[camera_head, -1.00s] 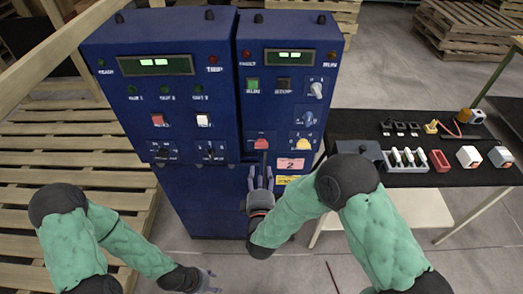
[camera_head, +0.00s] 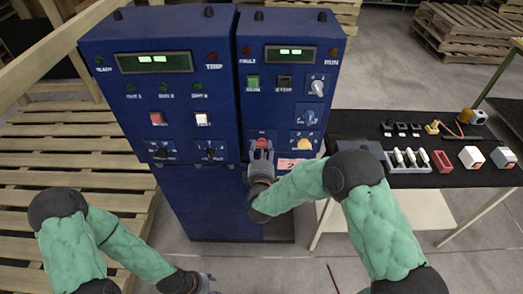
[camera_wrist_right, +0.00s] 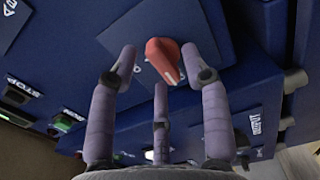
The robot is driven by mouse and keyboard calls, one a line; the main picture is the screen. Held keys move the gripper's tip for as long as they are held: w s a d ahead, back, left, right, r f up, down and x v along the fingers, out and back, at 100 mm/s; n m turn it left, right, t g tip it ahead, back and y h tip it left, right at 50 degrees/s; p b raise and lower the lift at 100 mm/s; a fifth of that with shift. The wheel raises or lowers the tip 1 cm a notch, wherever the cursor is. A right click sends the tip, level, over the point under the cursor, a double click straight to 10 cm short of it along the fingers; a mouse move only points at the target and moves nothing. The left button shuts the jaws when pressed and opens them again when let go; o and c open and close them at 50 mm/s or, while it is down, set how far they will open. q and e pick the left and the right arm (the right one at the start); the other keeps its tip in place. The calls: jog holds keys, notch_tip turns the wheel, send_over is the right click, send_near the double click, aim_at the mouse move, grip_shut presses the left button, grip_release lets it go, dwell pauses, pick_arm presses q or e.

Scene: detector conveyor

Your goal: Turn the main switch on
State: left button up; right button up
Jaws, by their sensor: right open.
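The main switch appears to be the red rotary knob (camera_head: 262,142) low on the right-hand blue cabinet's front. In the right wrist view the red knob (camera_wrist_right: 163,58) stands on a dark blue plate, its handle pointing down and slightly right. My right gripper (camera_head: 261,151) is at the knob and partly hides it. In the wrist view the right gripper (camera_wrist_right: 159,62) is open, with fingers either side of the knob and a third below; I cannot tell whether they touch it. My left gripper (camera_head: 207,281) is low in the head view, away from the cabinets; its finger opening is unclear.
Several other controls surround the knob, including a yellow knob (camera_head: 303,145) to its right and a green button (camera_head: 253,82) above. A black table (camera_head: 450,185) with loose switches stands at right. Wooden pallets (camera_head: 70,150) lie at left.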

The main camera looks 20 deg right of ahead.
grip_shut()
jog(key=shift+m, duration=0.4)
jog(key=m+b, duration=0.1)
jog(key=m, duration=0.3)
jog(key=shift+f+b, duration=0.15)
jog(key=shift+b, duration=0.25)
jog(key=m+b, duration=0.2)
jog(key=m, duration=0.2)
jog(key=shift+d+f, duration=0.1)
jog(key=shift+d, duration=0.05)
jog(key=m+b, duration=0.2)
jog(key=m, duration=0.3)
jog(key=shift+f, duration=0.1)
jog(key=shift+m+b, duration=1.25)
jog(key=shift+m, duration=0.75)
